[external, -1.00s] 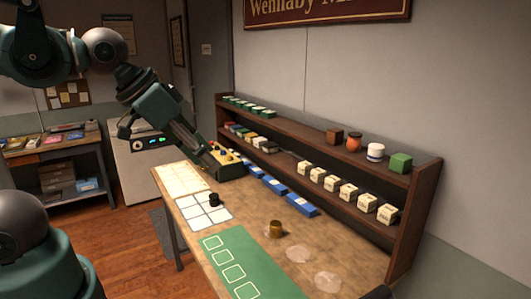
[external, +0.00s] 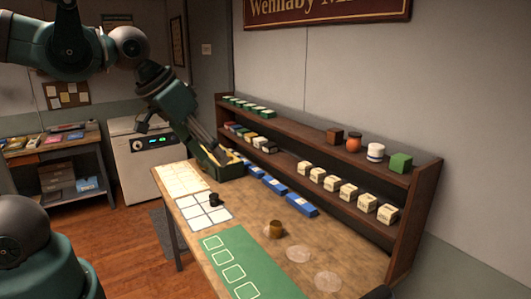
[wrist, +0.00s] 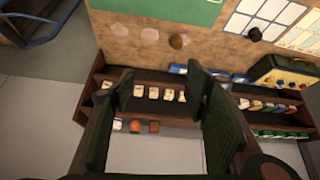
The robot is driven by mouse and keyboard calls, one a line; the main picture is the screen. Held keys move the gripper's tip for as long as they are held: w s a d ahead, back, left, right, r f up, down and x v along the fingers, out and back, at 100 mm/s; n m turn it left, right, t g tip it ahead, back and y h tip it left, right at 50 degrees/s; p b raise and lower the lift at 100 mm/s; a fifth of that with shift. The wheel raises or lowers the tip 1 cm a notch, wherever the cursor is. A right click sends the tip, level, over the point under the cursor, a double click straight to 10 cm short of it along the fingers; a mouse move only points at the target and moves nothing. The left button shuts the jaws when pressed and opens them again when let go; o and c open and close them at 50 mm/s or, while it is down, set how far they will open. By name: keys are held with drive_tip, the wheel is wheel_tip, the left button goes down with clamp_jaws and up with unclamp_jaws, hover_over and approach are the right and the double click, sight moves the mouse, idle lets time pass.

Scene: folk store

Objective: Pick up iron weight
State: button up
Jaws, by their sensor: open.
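A small black weight (external: 215,199), apparently the iron one, stands on the white gridded sheet (external: 196,214). In the wrist view the black weight (wrist: 255,34) is at the upper right, on the sheet. A brass-coloured weight (external: 276,228) stands alone on the bare tabletop; it also shows in the wrist view (wrist: 179,41). My gripper (wrist: 160,86) is open, with nothing between its fingers, and points over the shelf side of the table. In the external view my gripper (external: 214,153) is beyond the black weight, in front of the shelf, its fingers hard to make out.
A two-tier wooden shelf (external: 420,200) with small boxes and jars lines the table's back. A box with coloured knobs (wrist: 284,76) stands near the gridded sheet, with blue boxes (external: 301,205) beside it. A green mat (external: 262,262) and clear discs (external: 327,282) lie nearer.

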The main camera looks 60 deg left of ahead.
drive_tip(key=w+a+f+n+g+b, duration=0.2)
drive_tip(key=w+a+f+n+b, duration=0.25)
drive_tip(key=w+a, duration=0.55)
drive_tip(key=n+g+b, duration=0.4)
drive_tip(key=n+b, duration=0.3)
drive_tip(key=n, duration=0.5)
hover_over(213, 195)
drive_tip(key=f, duration=1.9)
drive_tip(key=d+f, duration=0.1)
drive_tip(key=f, duration=0.9)
drive_tip(key=shift+f, duration=0.35)
drive_tip(key=shift+a+f, duration=0.25)
drive_tip(key=shift+a, duration=0.05)
drive_tip(key=shift+f, duration=1.25)
drive_tip(key=shift+f, duration=0.1)
